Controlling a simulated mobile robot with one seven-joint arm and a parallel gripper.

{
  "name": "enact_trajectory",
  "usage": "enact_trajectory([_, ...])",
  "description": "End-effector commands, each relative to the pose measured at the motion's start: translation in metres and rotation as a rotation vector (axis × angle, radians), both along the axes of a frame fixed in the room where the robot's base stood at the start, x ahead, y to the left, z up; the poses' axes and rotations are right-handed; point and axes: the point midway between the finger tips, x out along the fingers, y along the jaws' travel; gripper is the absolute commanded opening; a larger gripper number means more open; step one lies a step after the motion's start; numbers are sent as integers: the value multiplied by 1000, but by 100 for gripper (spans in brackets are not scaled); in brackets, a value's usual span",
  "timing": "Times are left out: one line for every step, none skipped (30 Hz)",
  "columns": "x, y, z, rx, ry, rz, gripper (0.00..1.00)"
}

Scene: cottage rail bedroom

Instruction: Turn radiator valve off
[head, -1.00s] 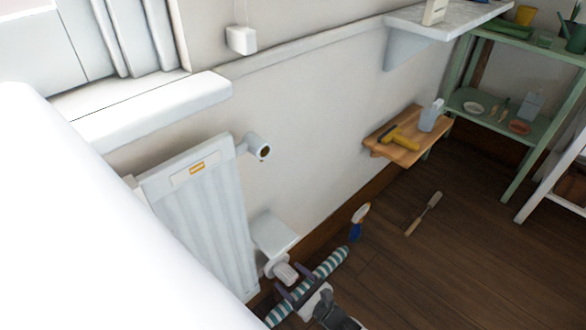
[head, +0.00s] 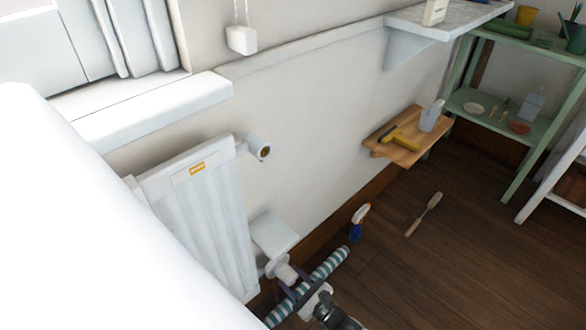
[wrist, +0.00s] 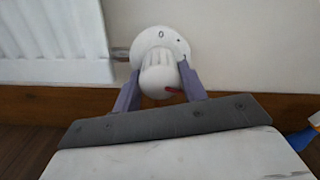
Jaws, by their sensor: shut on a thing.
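The radiator valve has a white ribbed knob (wrist: 158,74) in front of a round white plate (wrist: 172,43) marked with a 0 and dots. A red mark shows low on the knob's right side in the wrist view. My gripper (wrist: 160,84) is shut on the knob, one purple-grey finger on each side. In the head view, the knob (head: 285,273) sits low at the right of the white radiator (head: 205,225), with my gripper (head: 291,281) on it from the lower right. The fingers partly hide the knob's sides.
A blue-handled brush (head: 357,223) and a wooden-handled tool (head: 424,213) are farther right. The dark floor at right is mostly clear.

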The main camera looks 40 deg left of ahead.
Motion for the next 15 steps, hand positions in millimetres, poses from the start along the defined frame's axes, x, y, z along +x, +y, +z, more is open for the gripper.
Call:
enact_trajectory([0,0,0,-3,-27,2,19])
enact_trajectory([0,0,0,-4,-46,1,19])
enact_trajectory([0,0,0,-6,-75,1,19])
enact_trajectory([0,-1,0,-8,-98,1,19])
enact_trajectory([0,-1,0,-10,-122,1,19])
enact_trajectory([0,-1,0,-13,-156,1,19])
enact_trajectory([0,-1,0,-15,-184,1,19])
enact_trajectory([0,-1,0,-17,-212,1,19])
enact_trajectory([0,-1,0,-20,-250,1,19])
enact_trajectory([0,-1,0,-22,-278,1,19])
enact_trajectory([0,-1,0,-25,-307,1,19])
enact_trajectory([0,-1,0,-27,-345,1,19])
enact_trajectory([0,-1,0,-30,-374,1,19])
enact_trajectory([0,-1,0,-32,-402,1,19])
enact_trajectory([0,-1,0,-35,-440,1,19])
